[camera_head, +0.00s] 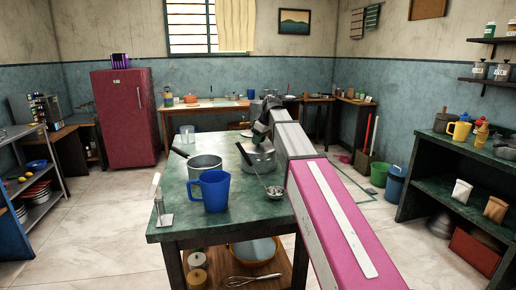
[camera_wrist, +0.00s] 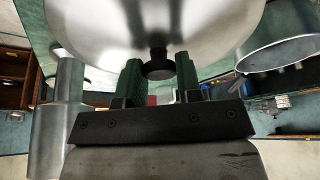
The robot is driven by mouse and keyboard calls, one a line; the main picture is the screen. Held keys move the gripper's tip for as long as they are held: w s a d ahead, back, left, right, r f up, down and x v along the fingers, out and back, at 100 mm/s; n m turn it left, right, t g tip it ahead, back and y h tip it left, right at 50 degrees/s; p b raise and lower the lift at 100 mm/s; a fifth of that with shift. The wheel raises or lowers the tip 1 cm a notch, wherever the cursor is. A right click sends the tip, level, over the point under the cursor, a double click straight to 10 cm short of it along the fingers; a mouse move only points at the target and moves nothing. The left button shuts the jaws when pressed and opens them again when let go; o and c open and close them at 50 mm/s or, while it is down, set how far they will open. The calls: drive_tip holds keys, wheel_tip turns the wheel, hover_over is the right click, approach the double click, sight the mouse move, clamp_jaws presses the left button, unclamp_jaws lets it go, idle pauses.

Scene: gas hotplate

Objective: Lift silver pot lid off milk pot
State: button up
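The silver pot (camera_head: 262,162) stands on the green table, right of the blue mug. Its upper part is partly hidden by my gripper (camera_head: 261,137), which is low over it. In the wrist view the silver lid (camera_wrist: 100,25) fills the top, with its black knob (camera_wrist: 158,67) pointing toward my gripper (camera_wrist: 159,72). The two green fingers stand apart, one on each side of the knob. The gaps look very small; I cannot tell whether the fingers press on the knob. The lid's seating on the rim is not clear.
A silver saucepan (camera_head: 205,164) and a blue mug (camera_head: 210,191) stand to the left on the green table (camera_head: 230,222). Shelves (camera_head: 455,150) stand at the right.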

idle(0.3)
drive_tip(key=shift+r, duration=0.55)
drive_tip(key=r, duration=0.2)
drive_tip(key=a+r, duration=0.1)
drive_tip(key=shift+s+a+r, duration=0.1)
drive_tip(key=shift+s+r, duration=0.2)
drive_tip(key=shift+r, duration=0.05)
drive_tip(key=s+a+r, duration=0.4)
drive_tip(key=a+r, duration=0.5)
drive_tip(key=shift+s, duration=0.35)
drive_tip(key=shift+a+r, duration=0.1)
